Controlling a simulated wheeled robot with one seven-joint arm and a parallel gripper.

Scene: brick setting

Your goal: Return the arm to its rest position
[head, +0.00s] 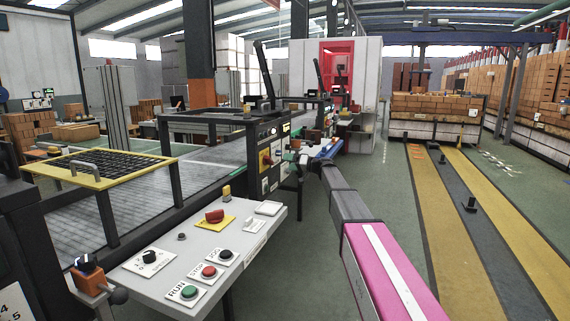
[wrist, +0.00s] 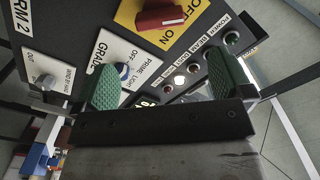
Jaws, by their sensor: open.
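My arm (head: 350,207) stretches forward from the lower right in the head view, with a pink and white link nearest and a grey link beyond. My gripper (head: 295,151) is at its far end, close to the dark control panel (head: 267,178), and looks small there. In the wrist view my gripper (wrist: 165,84) shows two green ridged fingers spread wide apart, with nothing held between them. The panel faces them. A blue and white knob (wrist: 125,71) marked GRADE shows beside the left finger; whether they touch I cannot tell.
A large red switch (wrist: 162,17) on a yellow plate is above the fingers in the wrist view. A grey button console (head: 215,250) and a conveyor (head: 150,195) stand left of my arm. Green floor (head: 400,205) is open on the right, before stacked bricks (head: 435,104).

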